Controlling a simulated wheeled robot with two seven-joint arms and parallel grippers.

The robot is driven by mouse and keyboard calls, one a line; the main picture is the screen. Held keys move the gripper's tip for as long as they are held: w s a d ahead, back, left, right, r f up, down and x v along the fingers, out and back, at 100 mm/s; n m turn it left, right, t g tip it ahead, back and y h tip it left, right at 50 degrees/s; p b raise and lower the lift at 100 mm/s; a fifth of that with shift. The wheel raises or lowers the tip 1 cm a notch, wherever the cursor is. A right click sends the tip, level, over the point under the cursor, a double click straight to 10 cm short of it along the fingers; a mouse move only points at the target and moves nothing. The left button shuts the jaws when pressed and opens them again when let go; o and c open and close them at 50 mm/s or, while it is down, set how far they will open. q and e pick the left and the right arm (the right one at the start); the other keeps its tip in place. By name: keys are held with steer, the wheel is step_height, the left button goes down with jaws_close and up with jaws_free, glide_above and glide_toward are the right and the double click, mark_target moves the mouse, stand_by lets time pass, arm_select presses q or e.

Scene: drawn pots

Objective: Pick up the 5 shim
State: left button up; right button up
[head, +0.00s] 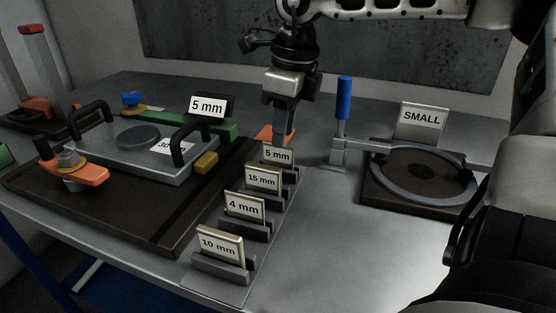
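The shim labelled 5 mm (278,156) stands upright at the far end of a row of labelled shims, in a dark slotted holder. My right gripper (283,140) points down from above, with its fingertips just behind or at the top of this shim. I cannot tell whether it touches the shim or whether its fingers are open. My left gripper is not in view.
Nearer in the row stand the 15 mm shim (263,180), 4 mm shim (244,207) and 10 mm shim (220,246). A blue-handled clamp (344,98) and SMALL ring fixture (420,197) are right.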

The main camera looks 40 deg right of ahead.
steer(key=f, duration=0.2)
steer(key=w+f, duration=0.1)
steer(key=f, duration=0.2)
steer(key=shift+a, duration=0.2)
steer(key=shift+r, duration=0.1)
jaws_close()
steer(key=shift+r, duration=0.1)
step_height(320, 180, up, 10)
steer(key=shift+f+p, duration=0.1)
steer(key=shift+p, duration=0.2)
